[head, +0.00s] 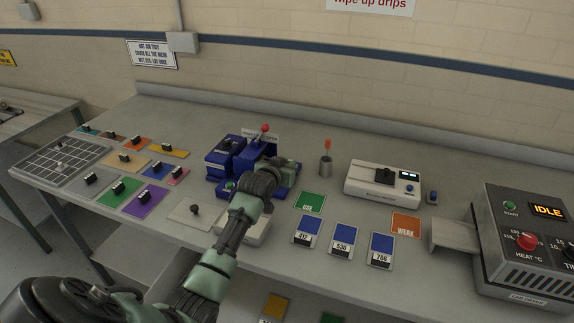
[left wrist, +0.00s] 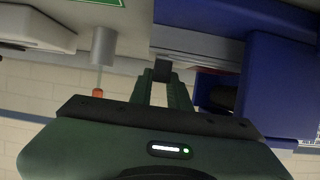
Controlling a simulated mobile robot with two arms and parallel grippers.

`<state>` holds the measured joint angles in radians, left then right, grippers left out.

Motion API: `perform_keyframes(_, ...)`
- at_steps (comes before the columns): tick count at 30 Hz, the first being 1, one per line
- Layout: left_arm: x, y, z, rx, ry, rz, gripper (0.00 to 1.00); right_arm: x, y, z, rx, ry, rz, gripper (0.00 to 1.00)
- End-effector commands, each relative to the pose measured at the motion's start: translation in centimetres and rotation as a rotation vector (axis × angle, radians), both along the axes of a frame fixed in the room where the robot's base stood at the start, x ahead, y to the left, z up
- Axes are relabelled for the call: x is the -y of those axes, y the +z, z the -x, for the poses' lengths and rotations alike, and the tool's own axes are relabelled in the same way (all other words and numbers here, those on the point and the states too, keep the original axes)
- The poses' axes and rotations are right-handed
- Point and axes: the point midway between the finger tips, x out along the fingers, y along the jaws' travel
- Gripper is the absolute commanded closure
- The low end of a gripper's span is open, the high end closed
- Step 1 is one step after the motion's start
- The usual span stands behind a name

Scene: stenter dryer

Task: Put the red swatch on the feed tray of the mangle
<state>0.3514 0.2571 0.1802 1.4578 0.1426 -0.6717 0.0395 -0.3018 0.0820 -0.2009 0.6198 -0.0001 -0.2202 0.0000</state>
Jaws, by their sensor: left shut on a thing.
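The blue mangle (head: 257,148) with a red-tipped lever stands mid-table, partly behind my arm. My left gripper (head: 283,170) is over its front right side; the arm hides the feed tray area and whatever the jaws hold in the head view. In the left wrist view the left gripper (left wrist: 163,84) is shut on a small dark block (left wrist: 162,68), which looks like a swatch handle. A thin pale and red strip shows beside it; I cannot tell whether this is the red swatch. Blue mangle parts (left wrist: 285,80) fill the right side there. My right gripper is not in view.
Several coloured swatches with black handles lie at left, among them a purple one (head: 144,201). A grey cup (head: 326,166) with an orange-tipped stick stands right of the mangle. Blue cards, a white meter (head: 382,182) and a grey dryer (head: 530,245) lie further right.

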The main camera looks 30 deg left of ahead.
Motion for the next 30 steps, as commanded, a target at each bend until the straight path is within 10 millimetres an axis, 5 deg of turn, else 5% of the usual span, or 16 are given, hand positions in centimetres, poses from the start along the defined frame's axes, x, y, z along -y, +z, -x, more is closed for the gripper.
perform_keyframes(1,0.0,-0.2,0.0,-0.001,0.000,0.000,0.77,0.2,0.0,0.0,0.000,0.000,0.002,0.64)
perform_keyframes(3,0.0,-0.1,0.0,-0.001,0.000,0.000,0.61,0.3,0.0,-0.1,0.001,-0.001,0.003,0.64)
perform_keyframes(16,0.1,0.4,0.4,0.000,0.000,-0.001,0.61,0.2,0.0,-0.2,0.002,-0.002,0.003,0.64)
perform_keyframes(30,1.9,3.4,7.8,0.001,-0.001,-0.002,0.61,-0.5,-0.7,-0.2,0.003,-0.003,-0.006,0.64)
